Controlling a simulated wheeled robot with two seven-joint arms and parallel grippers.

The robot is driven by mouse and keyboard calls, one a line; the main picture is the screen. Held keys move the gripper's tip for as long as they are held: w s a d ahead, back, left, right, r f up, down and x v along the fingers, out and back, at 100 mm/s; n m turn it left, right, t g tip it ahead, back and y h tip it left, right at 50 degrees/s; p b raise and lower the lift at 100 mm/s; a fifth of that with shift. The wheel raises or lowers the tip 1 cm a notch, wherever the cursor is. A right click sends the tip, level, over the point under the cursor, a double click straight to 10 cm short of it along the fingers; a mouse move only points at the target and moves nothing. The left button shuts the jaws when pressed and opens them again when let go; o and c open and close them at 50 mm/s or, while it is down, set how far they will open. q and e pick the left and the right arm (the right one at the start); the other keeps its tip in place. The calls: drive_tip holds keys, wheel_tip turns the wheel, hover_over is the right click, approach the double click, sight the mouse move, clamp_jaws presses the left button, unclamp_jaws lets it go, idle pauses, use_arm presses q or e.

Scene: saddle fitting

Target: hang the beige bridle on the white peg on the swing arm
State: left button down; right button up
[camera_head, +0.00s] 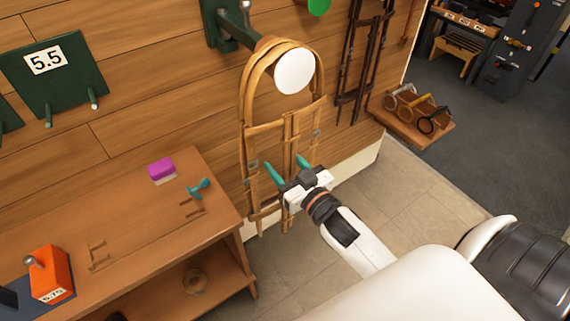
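The beige bridle (248,125) hangs in a long loop against the wood wall. Its top strap passes over the peg behind the round white peg end (295,71), on the dark green swing arm (230,28). Its lower straps hang down beside the bench. My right gripper (288,168) is in front of the lower part of the bridle, with its two teal fingers spread apart. Bridle straps show behind and between the fingers, and I cannot tell if they touch. My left gripper is not in view.
A wooden bench (130,215) at the left holds a purple block (161,169), a teal piece (199,189) and an orange box (50,273). A dark bridle (361,55) hangs to the right. A low wooden shelf (412,118) stands at the right. Floor between is clear.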

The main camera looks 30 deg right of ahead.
drive_tip(key=shift+f, duration=0.1)
drive_tip(key=shift+s, duration=0.25)
drive_tip(key=s+d+b, duration=0.1)
drive_tip(key=s, duration=1.1)
drive_tip(key=s+f+g+h+p, duration=0.2)
drive_tip(key=f+g, duration=0.6)
drive_tip(key=f, duration=2.2)
drive_tip(key=s+a+f+g+p, duration=0.1)
drive_tip(key=s+f+g, duration=0.3)
drive_tip(key=s+f, duration=0.6)
drive_tip(key=s+a+f+n+g+p, duration=0.1)
drive_tip(key=s+f+g, duration=0.4)
drive_tip(key=s+f, duration=0.4)
drive_tip(key=s, duration=0.5)
drive_tip(key=shift+f+n+y+p, duration=0.3)
drive_tip(key=shift+f+y, duration=0.1)
